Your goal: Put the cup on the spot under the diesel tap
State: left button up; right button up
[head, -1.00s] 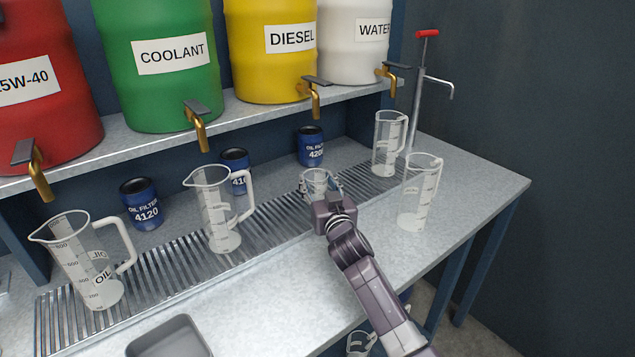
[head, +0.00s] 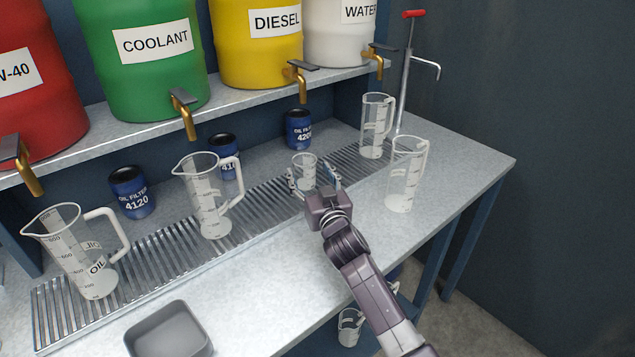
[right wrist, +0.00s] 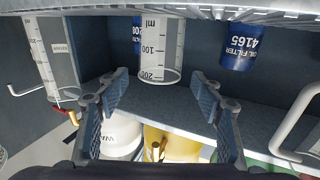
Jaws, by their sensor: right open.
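The small clear measuring cup (head: 305,168) stands upright on the metal drip grate (head: 263,201), below and slightly right of the diesel tap (head: 300,82) in the head view. The yellow diesel barrel (head: 260,62) sits on the shelf above. My right gripper (head: 313,177) is open on the near side of the cup, its fingers apart. In the right wrist view, which looks upside down, the cup (right wrist: 160,50) shows beyond and between the open fingertips (right wrist: 160,80), with clear room on both sides. My left gripper is out of view.
Larger clear jugs stand at the left (head: 85,262), centre (head: 208,195), back right (head: 375,127) and right (head: 405,175). Blue oil filters, one behind the cup (head: 299,129), line the back wall. A grey tray (head: 168,330) lies in front.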

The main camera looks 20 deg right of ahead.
jog(key=s+p, duration=0.2)
jog(key=s, duration=0.4)
jog(key=shift+s+a+r, duration=0.1)
jog(key=shift+s+a, duration=0.05)
jog(key=shift+s, duration=0.9)
